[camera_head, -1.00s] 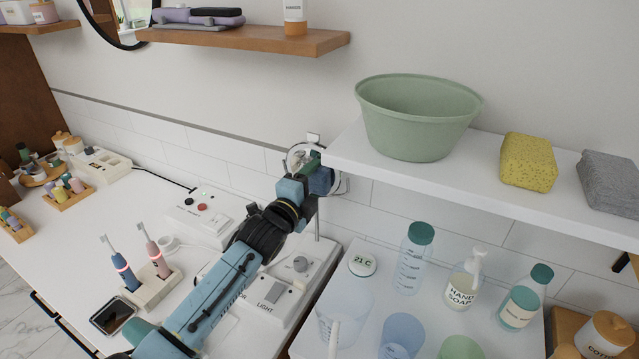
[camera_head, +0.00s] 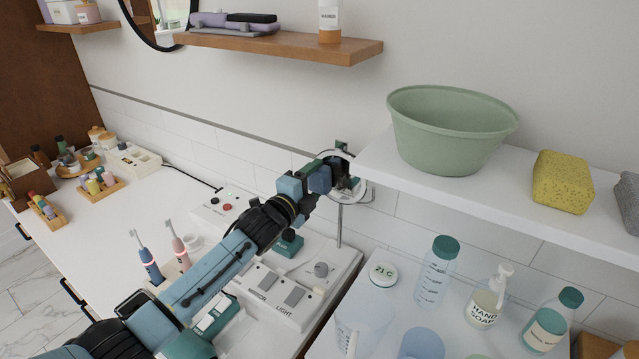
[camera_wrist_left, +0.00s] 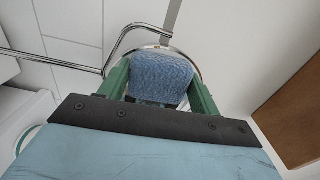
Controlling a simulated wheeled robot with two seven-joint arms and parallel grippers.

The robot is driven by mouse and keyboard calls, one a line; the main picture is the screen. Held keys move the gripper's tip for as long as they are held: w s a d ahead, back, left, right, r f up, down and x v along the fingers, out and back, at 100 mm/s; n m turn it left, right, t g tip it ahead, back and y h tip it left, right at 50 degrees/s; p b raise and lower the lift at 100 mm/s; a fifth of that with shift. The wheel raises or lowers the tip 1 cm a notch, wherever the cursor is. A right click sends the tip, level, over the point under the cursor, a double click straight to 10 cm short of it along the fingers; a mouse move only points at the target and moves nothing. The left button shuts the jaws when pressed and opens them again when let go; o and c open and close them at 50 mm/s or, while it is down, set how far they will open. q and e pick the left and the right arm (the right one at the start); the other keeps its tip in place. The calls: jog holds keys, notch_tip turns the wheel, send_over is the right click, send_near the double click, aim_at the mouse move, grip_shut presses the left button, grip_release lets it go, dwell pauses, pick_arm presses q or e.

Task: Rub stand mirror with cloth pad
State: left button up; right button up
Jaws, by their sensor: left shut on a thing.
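My left gripper (camera_head: 343,172) is shut on the blue cloth pad. The pad (camera_wrist_left: 162,75) shows between its two green fingers in the left wrist view and is mostly hidden in the head view. The small round stand mirror (camera_head: 361,193) stands on a thin post near the tiled wall, largely covered by the gripper. Its rim also shows behind the pad in the wrist view (camera_wrist_left: 199,69). The pad is in front of the mirror; I cannot tell whether they touch. My right gripper is not in view.
A white shelf (camera_head: 375,155) with a green basin (camera_head: 452,140) and a yellow sponge (camera_head: 563,181) lies close right of the gripper. A chrome bar (camera_wrist_left: 125,42) runs near the mirror. Below are a switch box (camera_head: 315,287), toothbrushes (camera_head: 150,263) and bottles (camera_head: 437,270).

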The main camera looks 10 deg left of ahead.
aim_at(355, 182)
pick_arm(q)
jog(key=shift+w+r+p, duration=0.1)
jog(key=shift+r+p, duration=0.25)
jog(key=shift+r, duration=0.2)
jog(key=shift+d, duration=0.2)
jog(key=shift+s+d, duration=0.55)
jog(key=shift+d, duration=0.7)
jog(key=shift+s+d, duration=0.5)
jog(key=shift+d, duration=0.75)
jog(key=shift+s+d, duration=0.55)
jog(key=shift+d, duration=0.7)
jog(key=shift+p, duration=0.5)
jog(key=shift+w+a+p, duration=0.1)
jog(key=shift+w+a, duration=0.4)
jog(key=shift+a, duration=0.8)
jog(key=shift+w+a+p, duration=0.15)
jog(key=shift+w+a, duration=0.4)
jog(key=shift+a, duration=0.8)
jog(key=shift+w+a+p, duration=0.1)
jog(key=shift+w+a, duration=0.4)
jog(key=shift+a, duration=0.8)
jog(key=shift+s, duration=0.1)
jog(key=p+v, duration=0.2)
jog(key=v, duration=0.1)
jog(key=shift+s+a+p, duration=0.1)
jog(key=shift+s+p, duration=0.05)
jog(key=shift+p, duration=0.15)
jog(key=shift+p+v, duration=0.6)
jog(key=shift+v, duration=0.65)
